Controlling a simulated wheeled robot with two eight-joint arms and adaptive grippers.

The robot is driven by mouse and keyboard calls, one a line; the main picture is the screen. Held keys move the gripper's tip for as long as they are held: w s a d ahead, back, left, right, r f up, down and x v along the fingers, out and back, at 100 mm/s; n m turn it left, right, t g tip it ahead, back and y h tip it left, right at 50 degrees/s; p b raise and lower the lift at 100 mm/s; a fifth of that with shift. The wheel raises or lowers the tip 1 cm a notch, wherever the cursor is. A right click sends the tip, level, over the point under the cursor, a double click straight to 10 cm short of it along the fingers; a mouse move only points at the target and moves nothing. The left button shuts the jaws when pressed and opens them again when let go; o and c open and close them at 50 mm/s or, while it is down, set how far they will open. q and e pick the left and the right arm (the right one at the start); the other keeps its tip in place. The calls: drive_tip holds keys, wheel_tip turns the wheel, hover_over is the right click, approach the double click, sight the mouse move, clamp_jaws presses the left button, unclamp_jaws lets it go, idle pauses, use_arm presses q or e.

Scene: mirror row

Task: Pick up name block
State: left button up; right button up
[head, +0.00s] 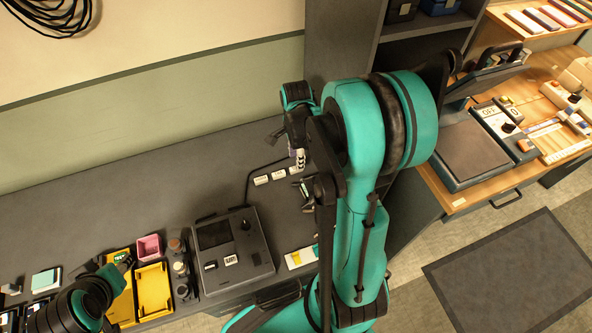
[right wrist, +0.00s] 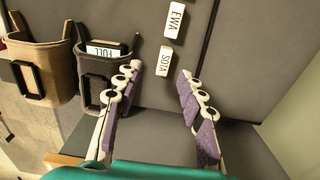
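White name blocks with black lettering lie in a row on the grey bench; in the head view one of them (head: 261,180) is at the left of the row. In the right wrist view the block reading SOTA (right wrist: 163,61) lies just ahead of the fingertips, within the gap between them, and the block reading EWA (right wrist: 172,22) lies beyond it. My right gripper (right wrist: 157,72) is open and empty; its purple-padded fingers stand on either side. In the head view it is partly hidden by my right arm. My left arm shows at the lower left; its fingers cannot be made out.
Two pouch-like holders, one brown (right wrist: 41,72) and one grey-brown (right wrist: 104,76) with a card marked FULL, are left of the fingers. A dark console (head: 234,262), a yellow tray (head: 153,291) and a pink box (head: 149,247) are on the bench.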

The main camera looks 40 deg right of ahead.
drive_tip(key=f+b, duration=0.1)
drive_tip(key=f, duration=0.1)
drive_tip(key=f+b, duration=0.1)
drive_tip(key=f, duration=0.3)
drive_tip(key=shift+w+d+b, duration=0.2)
drive_tip(key=shift+w+b, duration=0.15)
drive_tip(key=shift+b, duration=0.05)
drive_tip(key=shift+r, duration=0.2)
drive_tip(key=c, duration=0.9)
